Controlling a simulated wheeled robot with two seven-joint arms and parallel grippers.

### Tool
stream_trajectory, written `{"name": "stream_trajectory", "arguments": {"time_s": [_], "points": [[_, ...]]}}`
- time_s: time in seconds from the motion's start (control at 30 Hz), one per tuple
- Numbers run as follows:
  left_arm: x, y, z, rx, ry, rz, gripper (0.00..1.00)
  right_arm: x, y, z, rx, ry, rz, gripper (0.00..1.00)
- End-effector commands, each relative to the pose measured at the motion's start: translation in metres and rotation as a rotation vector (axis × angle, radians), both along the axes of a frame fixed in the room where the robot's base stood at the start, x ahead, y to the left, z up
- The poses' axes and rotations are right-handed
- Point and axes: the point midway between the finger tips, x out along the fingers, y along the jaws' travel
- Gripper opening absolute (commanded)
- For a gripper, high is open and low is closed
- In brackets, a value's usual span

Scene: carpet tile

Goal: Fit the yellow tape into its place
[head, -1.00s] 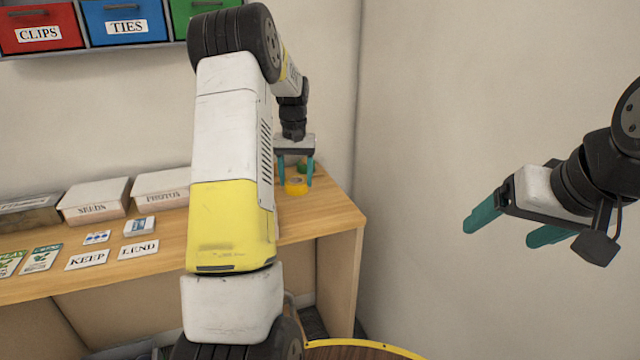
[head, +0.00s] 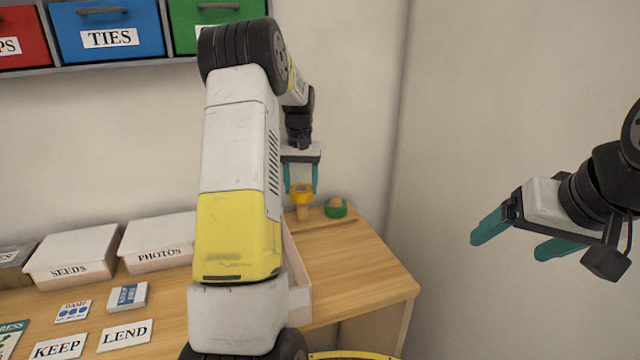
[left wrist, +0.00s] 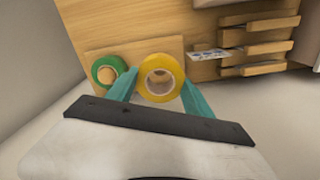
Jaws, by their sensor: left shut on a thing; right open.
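The yellow tape (head: 301,188) is a ring held between the teal fingers of my left gripper (head: 301,180). It is raised above the wooden board (head: 345,226) at the back right of the desk. A wooden peg (head: 303,212) shows directly below the tape; whether its top enters the ring I cannot tell. In the left wrist view the yellow tape (left wrist: 148,66) sits between the fingertips of my left gripper (left wrist: 160,88). A green tape (head: 336,211) sits low around another peg, beside the yellow one. My right gripper (head: 515,238) is open and empty, far right in the air.
White boxes labelled SEEDS (head: 70,258) and PHOTOS (head: 160,240) stand at the back left. Cards KEEP (head: 58,347) and LEND (head: 125,335) lie in front. Drawers hang on the wall, including blue TIES (head: 108,32). The desk's right end (head: 370,285) is clear.

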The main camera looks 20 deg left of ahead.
Motion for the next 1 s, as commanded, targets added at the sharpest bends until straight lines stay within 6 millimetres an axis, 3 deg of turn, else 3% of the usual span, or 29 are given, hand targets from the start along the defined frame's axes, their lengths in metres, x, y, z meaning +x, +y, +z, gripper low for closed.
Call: {"name": "stream_trajectory", "arguments": {"time_s": [0.37, 0.73, 1.0], "points": [[-0.001, 0.0, 0.0, 0.0, 0.0, 0.0, 0.19, 0.0, 0.0, 0.0, 0.0, 0.0, 0.0, 0.82], [-0.001, 0.0, -0.019, 0.0, 0.001, 0.0, 0.19, 0.0, 0.0, 0.0, 0.0, 0.0, 0.0, 0.82], [-0.001, 0.0, -0.022, 0.0, 0.0, 0.0, 0.19, 0.0, 0.0, 0.0, 0.0, 0.0, 0.0, 0.82]]}}
